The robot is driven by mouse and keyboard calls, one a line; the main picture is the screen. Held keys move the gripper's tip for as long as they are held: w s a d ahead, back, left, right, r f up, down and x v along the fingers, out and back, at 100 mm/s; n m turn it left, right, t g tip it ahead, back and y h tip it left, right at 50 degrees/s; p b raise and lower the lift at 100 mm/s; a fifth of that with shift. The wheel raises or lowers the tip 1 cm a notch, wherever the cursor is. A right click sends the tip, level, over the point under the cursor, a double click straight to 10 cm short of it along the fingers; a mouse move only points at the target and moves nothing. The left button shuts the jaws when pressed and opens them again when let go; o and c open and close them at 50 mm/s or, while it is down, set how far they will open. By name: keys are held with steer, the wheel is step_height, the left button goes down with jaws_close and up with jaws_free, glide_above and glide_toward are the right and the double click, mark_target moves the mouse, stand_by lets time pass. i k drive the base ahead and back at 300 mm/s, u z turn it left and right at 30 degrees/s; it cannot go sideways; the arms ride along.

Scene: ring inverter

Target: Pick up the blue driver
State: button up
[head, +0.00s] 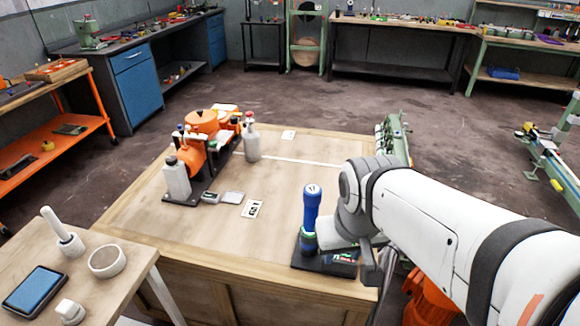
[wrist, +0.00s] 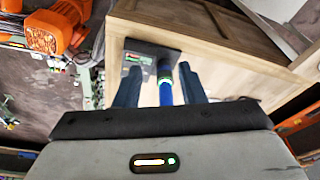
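The blue driver (head: 311,210) stands upright in a dark base (head: 312,262) with a green-lit collar, near the front edge of the wooden bench. In the wrist view the blue driver (wrist: 165,92) lies between the two dark fingers of my gripper (wrist: 160,68), closer to the right one. A gap shows on both sides of it, so the fingers look open. In the head view my gripper (head: 345,236) is just right of the driver, at the height of its lower half, and the fingertips are partly hidden.
The wooden bench (head: 290,185) has a clear middle. Orange equipment (head: 192,155), a white bottle (head: 177,178) and a grey bottle (head: 252,143) stand at its left. A side table (head: 110,280) with a mug (head: 108,262) and tablet (head: 36,290) is front left.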

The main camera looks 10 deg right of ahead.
mark_target(312, 193)
steer(key=z, duration=1.75)
steer(key=k, duration=1.4)
steer(key=u, duration=0.95)
steer(key=i, duration=1)
steer(key=u, duration=0.05)
